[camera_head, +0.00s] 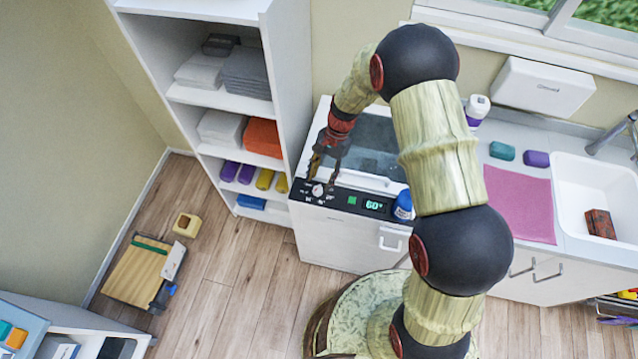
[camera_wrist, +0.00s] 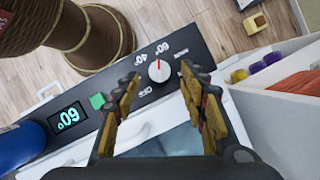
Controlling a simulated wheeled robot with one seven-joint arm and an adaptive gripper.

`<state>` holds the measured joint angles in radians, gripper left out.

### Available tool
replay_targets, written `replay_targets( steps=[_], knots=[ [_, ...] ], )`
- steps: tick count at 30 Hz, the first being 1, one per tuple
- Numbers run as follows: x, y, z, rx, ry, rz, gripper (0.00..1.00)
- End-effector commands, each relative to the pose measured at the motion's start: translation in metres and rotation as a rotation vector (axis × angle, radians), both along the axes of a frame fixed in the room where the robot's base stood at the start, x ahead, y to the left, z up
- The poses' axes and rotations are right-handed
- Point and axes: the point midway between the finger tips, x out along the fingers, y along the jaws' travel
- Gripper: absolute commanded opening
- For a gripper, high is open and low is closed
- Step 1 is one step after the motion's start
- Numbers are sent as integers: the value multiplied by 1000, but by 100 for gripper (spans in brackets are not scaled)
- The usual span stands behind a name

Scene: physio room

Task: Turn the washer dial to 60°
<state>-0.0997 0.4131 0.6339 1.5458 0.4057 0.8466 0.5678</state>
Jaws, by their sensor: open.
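The white washer (camera_head: 335,238) has a black control panel (camera_wrist: 90,110) along its top front edge. Its round white dial (camera_head: 318,190) also shows in the wrist view (camera_wrist: 158,71), with its red mark pointing at the 60° label (camera_wrist: 162,47). The green-lit display (camera_head: 374,205) reads 60°, also in the wrist view (camera_wrist: 69,117). My gripper (camera_head: 325,172) is above the panel by the dial. In the wrist view my gripper (camera_wrist: 160,77) is open, with one finger on each side of the dial; I see gaps between fingers and dial.
A blue bottle (camera_head: 403,206) stands on the washer right of the display. A white shelf unit (camera_head: 290,85) with towels stands close on the left. A pink cloth (camera_head: 520,205) and a sink (camera_head: 590,190) are to the right. The floor in front is mostly clear.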

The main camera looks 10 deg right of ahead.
Motion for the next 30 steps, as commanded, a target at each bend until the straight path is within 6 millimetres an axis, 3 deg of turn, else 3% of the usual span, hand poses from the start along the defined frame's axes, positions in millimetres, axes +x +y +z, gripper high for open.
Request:
replay_targets(
  steps=[6, 12, 18, 30],
  knots=[
    [13, -12, 42, 1, -2, -1, 43],
    [21, -20, 69, 0, 0, -1, 43],
    [23, -23, 78, 0, 0, -1, 43],
    [23, -23, 78, 0, 1, -1, 43]
  ],
)
